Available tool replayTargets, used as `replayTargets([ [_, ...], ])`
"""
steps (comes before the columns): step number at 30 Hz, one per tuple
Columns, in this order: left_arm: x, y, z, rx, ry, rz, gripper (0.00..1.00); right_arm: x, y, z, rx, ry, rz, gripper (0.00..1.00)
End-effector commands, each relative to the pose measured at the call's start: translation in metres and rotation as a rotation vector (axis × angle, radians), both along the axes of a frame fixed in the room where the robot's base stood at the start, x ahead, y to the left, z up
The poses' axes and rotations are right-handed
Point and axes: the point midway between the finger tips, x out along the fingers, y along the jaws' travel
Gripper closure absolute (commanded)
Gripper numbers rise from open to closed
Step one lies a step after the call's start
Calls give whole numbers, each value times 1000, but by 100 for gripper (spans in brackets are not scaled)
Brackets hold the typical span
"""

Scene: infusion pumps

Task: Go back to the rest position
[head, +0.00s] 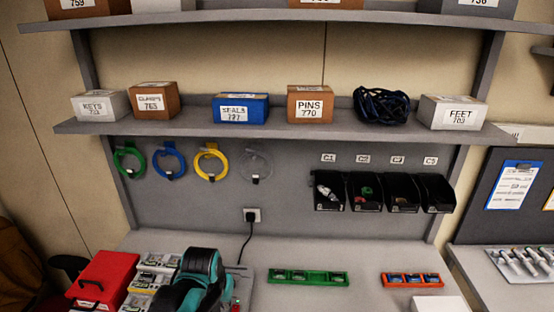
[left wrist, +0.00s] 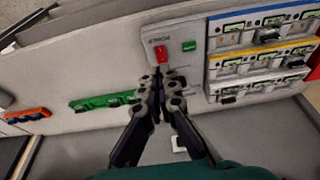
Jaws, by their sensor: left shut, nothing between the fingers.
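My left gripper (left wrist: 160,80) shows in the left wrist view with its two dark fingers together, shut and empty. Its tips appear in front of a grey panel with a red switch (left wrist: 161,54) and a green button (left wrist: 189,46); I cannot tell the gap. In the head view my teal and black left arm is over the table at the bottom, left of centre, beside the pump rack (head: 147,282); the fingertips are not clear there. My right gripper is not in view.
A green rack (head: 308,277) and an orange rack (head: 412,280) stand on the table, right of my left arm. A red case (head: 103,278) is at the left. Shelves with boxes, hanging coiled tubes and black bins (head: 330,192) are behind. Bare table lies between the racks.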

Motion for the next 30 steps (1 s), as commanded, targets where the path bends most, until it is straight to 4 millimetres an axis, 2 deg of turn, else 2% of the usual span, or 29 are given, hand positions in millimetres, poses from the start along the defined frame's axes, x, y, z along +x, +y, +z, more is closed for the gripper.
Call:
replayTargets([
  [1, -14, 3, -12, -1, -26, 3, 100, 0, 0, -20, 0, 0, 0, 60],
  [3, -32, 6, -19, -2, -69, 7, 100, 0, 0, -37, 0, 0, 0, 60],
  [9, -80, 15, -47, -5, -199, 20, 100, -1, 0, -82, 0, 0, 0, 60],
  [12, -98, 17, -61, -5, -253, 24, 100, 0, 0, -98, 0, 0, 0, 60],
  [18, -116, 20, -78, -4, -314, 29, 100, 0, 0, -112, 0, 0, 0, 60],
  [30, -118, 21, -77, -4, -323, 30, 100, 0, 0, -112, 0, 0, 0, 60],
])
